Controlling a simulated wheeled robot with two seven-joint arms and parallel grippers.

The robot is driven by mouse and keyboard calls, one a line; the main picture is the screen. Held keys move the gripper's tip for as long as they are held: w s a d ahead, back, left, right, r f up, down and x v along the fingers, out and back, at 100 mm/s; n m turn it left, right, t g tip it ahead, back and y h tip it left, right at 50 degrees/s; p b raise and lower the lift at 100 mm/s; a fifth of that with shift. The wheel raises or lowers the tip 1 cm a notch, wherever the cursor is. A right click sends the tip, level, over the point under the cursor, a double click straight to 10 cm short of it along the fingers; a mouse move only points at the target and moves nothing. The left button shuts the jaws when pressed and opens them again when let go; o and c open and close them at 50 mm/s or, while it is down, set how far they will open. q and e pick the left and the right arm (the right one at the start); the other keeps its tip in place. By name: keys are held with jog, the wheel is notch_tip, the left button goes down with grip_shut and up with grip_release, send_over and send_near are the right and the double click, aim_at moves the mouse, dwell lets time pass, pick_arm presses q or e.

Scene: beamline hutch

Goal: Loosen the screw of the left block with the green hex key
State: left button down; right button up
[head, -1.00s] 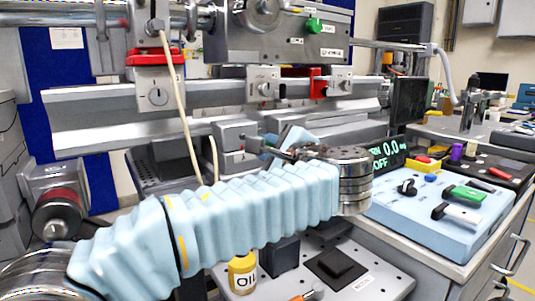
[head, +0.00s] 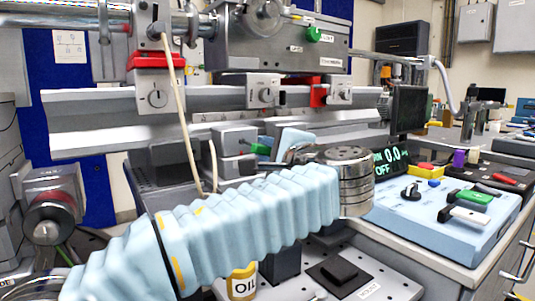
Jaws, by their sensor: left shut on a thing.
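My left gripper (head: 268,158) reaches in front of the lower row of blocks, at the end of my pale blue sleeved arm. It is shut on a small green thing (head: 262,149), apparently the green hex key, of which only a bit shows. The left block (head: 235,139) seems to be the grey one just left of my fingers. Its screw is too small or hidden to make out, and I cannot tell whether the key touches it. My right gripper is not in view.
A grey rail (head: 100,122) with carriages runs behind. A cream cable (head: 183,115) hangs left of the block. A yellow oil can (head: 242,284) stands below my arm.

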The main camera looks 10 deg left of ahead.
pick_arm(q)
jog(key=n+b, duration=0.2)
jog(key=shift+f+b, duration=0.35)
jog(key=shift+b, duration=0.05)
jog(key=shift+r+n+t+b, duration=0.15)
jog(key=shift+n+t+b, duration=0.15)
jog(key=shift+n+b, duration=0.35)
jog(key=shift+r+n, duration=0.2)
jog(key=shift+n, duration=0.05)
